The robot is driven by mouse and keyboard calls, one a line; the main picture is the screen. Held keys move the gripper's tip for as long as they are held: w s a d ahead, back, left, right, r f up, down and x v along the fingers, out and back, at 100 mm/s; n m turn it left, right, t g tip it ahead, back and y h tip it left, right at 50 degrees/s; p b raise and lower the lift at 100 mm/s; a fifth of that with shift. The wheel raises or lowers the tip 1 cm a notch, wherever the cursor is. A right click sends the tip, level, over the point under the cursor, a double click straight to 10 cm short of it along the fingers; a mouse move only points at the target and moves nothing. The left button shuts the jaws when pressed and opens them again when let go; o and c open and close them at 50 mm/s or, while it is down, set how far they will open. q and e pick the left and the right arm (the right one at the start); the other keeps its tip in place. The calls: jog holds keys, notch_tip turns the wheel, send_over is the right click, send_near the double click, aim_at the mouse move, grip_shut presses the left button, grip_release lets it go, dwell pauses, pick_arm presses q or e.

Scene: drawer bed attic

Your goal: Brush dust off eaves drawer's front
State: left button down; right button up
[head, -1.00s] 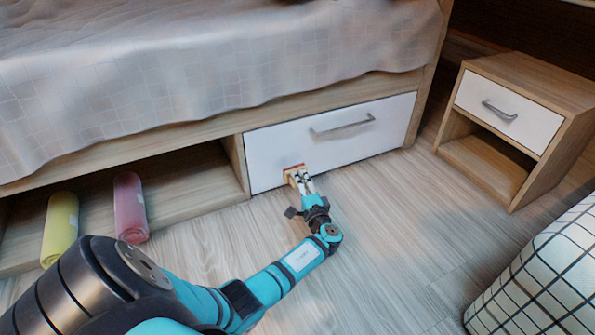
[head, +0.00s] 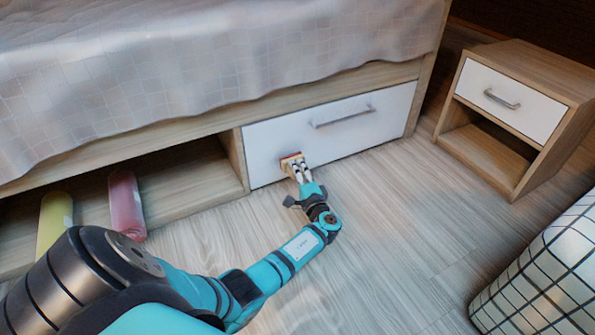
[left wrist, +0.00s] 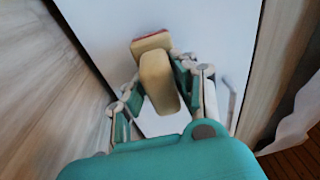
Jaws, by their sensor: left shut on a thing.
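The eaves drawer's white front (head: 352,138) is under the bed, shut, with a grey bar handle (head: 343,117). My left gripper (head: 299,176) is shut on a small wooden brush (head: 291,162) with a red edge. The brush is at the lower left part of the drawer front and appears to touch it. In the left wrist view, the brush (left wrist: 157,75) sits between the fingers (left wrist: 160,92), with its red-edged head against the white panel (left wrist: 105,25). Any dust is too faint to make out. My right gripper is not in view.
An open bed compartment left of the drawer holds a yellow roll (head: 54,221) and a pink roll (head: 126,204). A nightstand (head: 518,108) stands at right, with a white grid-patterned basket (head: 545,270) in front. The wooden floor (head: 400,240) between is clear.

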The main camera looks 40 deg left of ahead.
pick_arm(q)
jog(key=shift+x, duration=0.95)
